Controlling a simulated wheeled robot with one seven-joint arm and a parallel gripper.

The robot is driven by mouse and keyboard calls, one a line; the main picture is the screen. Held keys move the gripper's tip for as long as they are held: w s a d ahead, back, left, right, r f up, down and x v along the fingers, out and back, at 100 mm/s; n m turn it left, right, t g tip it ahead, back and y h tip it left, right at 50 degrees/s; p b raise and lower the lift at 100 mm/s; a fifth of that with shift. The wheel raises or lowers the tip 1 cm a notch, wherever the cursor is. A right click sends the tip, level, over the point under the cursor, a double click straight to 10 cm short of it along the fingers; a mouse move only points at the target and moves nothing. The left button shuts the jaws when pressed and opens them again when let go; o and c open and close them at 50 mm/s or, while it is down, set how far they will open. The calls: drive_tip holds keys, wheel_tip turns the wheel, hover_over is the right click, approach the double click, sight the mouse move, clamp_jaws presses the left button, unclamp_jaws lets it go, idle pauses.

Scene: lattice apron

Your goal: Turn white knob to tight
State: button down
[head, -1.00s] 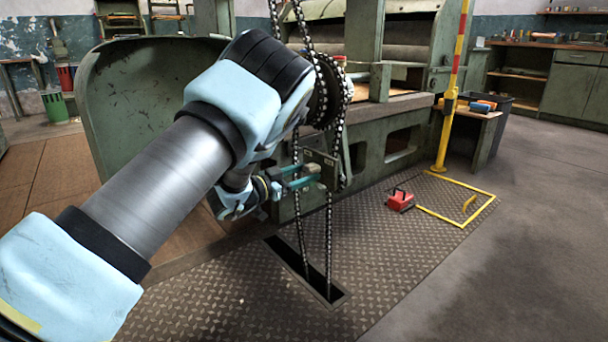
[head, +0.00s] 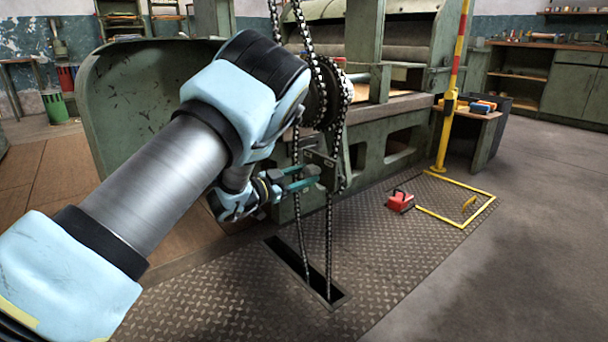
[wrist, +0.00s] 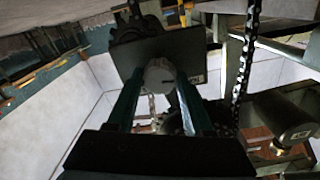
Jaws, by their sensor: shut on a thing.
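The white knob (wrist: 159,74) shows pale and round in the wrist view, in front of a dark plate (wrist: 168,52). A small dark mark shows on its right side. My gripper (wrist: 160,86) is shut on the knob, one teal finger on each side. In the head view my gripper (head: 303,178) reaches from the left to the small plate (head: 322,166) beside the hanging chain. The knob is hard to make out there, between the fingers. I cannot read any tight marking.
A chain (head: 328,235) hangs close to my gripper and runs into a floor slot (head: 305,272). A large green machine (head: 385,150) stands behind. A red box (head: 400,201) sits on the tread plate near a yellow floor frame (head: 455,215). Open floor lies at the right.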

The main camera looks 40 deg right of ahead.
drive_tip(key=m+p, duration=0.1)
drive_tip(key=m, duration=1.2)
drive_tip(key=shift+m, duration=0.3)
drive_tip(key=m+b, duration=0.1)
drive_tip(key=m, duration=0.2)
drive_tip(key=shift+f+m, duration=0.1)
drive_tip(key=shift+m, duration=0.2)
drive_tip(key=m+b, duration=0.2)
drive_tip(key=m, duration=0.2)
drive_tip(key=shift+m, duration=0.3)
drive_tip(key=m+b, duration=0.2)
drive_tip(key=m, duration=0.2)
drive_tip(key=m+b, duration=0.2)
drive_tip(key=m, duration=0.3)
drive_tip(key=shift+m+b, duration=1)
drive_tip(key=shift+m, duration=0.9)
